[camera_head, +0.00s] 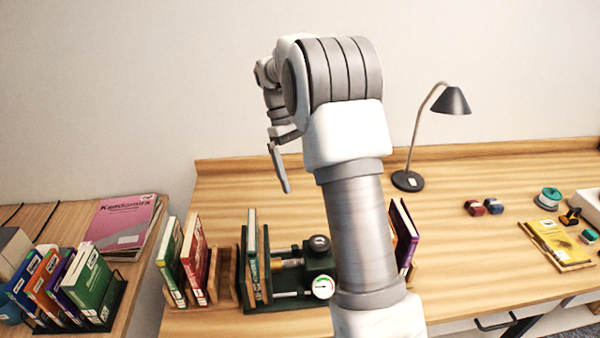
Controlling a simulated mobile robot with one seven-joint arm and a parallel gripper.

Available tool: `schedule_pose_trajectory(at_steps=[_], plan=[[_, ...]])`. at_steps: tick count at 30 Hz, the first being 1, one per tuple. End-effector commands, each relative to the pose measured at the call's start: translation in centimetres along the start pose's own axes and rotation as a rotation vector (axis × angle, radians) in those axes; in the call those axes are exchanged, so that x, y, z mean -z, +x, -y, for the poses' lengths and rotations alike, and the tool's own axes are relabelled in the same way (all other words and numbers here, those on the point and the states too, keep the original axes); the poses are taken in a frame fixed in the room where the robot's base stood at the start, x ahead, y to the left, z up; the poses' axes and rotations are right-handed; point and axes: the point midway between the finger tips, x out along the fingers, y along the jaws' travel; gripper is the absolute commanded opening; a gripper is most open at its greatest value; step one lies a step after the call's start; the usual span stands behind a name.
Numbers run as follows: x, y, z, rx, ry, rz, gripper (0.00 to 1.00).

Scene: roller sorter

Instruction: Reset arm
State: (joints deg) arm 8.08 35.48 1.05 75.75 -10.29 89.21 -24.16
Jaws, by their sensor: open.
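My arm rises through the middle of the head view and bends over at the top. My gripper (280,160) hangs at the left of the arm, above the back part of the wooden table (480,240). One grey finger shows clearly, pointing down, and the jaws are apart. I see nothing held in it. Part of the wrist is hidden behind the arm's upper joint. The gripper is clear of the books and the table below it.
A dark green device with a gauge (323,287) stands at the table's front, with books (195,255) beside it. A book rack (90,285) and magazines (125,225) are at left. A desk lamp (408,180) stands at the back. Small items, including a yellow packet (556,245), lie right.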

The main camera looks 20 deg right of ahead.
Motion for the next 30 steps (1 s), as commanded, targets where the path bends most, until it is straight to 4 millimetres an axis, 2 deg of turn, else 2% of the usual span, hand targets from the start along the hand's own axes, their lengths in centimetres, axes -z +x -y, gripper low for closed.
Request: schedule_pose_trajectory(at_steps=[9, 14, 21, 30], plan=[[-0.1, 0.0, 0.0, -0.001, 0.001, -0.001, 1.0], [-1.1, -1.2, 0.8, -0.013, 0.016, -0.04, 1.0], [-5.5, -4.4, 4.1, -0.048, 0.074, -0.186, 1.0], [-11.6, -6.1, 8.7, -0.072, 0.155, -0.39, 1.0]])
